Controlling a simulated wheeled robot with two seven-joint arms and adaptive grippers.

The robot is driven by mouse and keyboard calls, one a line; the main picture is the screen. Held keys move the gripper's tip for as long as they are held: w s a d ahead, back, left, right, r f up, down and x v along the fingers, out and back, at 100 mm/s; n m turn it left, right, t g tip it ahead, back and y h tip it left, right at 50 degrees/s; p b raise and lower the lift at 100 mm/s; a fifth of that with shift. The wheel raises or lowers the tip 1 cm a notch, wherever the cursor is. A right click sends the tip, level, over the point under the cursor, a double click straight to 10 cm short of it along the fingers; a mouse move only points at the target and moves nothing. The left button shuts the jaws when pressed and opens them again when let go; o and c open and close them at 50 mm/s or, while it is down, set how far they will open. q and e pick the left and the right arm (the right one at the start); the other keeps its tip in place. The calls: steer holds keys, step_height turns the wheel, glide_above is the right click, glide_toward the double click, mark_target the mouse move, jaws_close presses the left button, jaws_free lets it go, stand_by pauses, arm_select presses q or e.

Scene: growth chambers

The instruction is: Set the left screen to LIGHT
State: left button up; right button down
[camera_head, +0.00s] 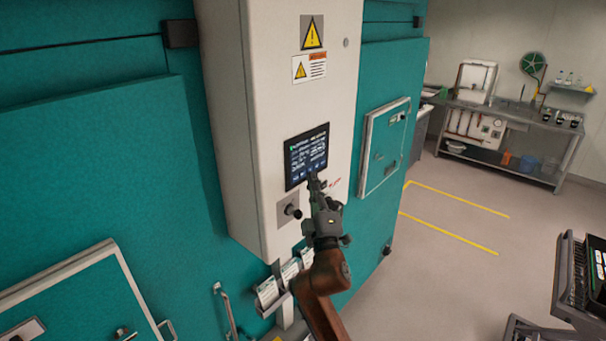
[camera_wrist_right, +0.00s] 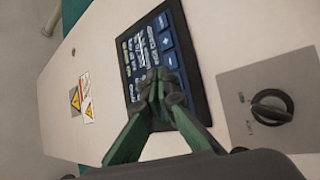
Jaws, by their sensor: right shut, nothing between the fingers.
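The screen (camera_head: 306,152) is a dark panel with lines of white text and blue buttons, set in the front of a pale control cabinet (camera_head: 268,110). It also shows in the right wrist view (camera_wrist_right: 143,42), turned on its side, with several blue buttons along one edge. The text is too small to read. My right gripper (camera_head: 315,178) is shut and empty, with its fingertips at the lower part of the screen. In the right wrist view the fingertips (camera_wrist_right: 157,88) cover part of the screen; I cannot tell whether they touch it. My left gripper is not in view.
A rotary knob (camera_wrist_right: 271,107) sits on a grey plate beside the screen. Warning labels (camera_head: 312,33) are above it. Teal chamber doors (camera_head: 95,150) flank the cabinet. Papers in a holder (camera_head: 268,291) hang below. A steel bench (camera_head: 510,125) stands at the back right, with open floor before it.

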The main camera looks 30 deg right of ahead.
steer(key=s, duration=0.1)
steer(key=s+d+p, duration=0.1)
steer(key=s, duration=0.1)
steer(key=s+d+p, duration=0.1)
steer(key=shift+s, duration=0.35)
stand_by(1.7)
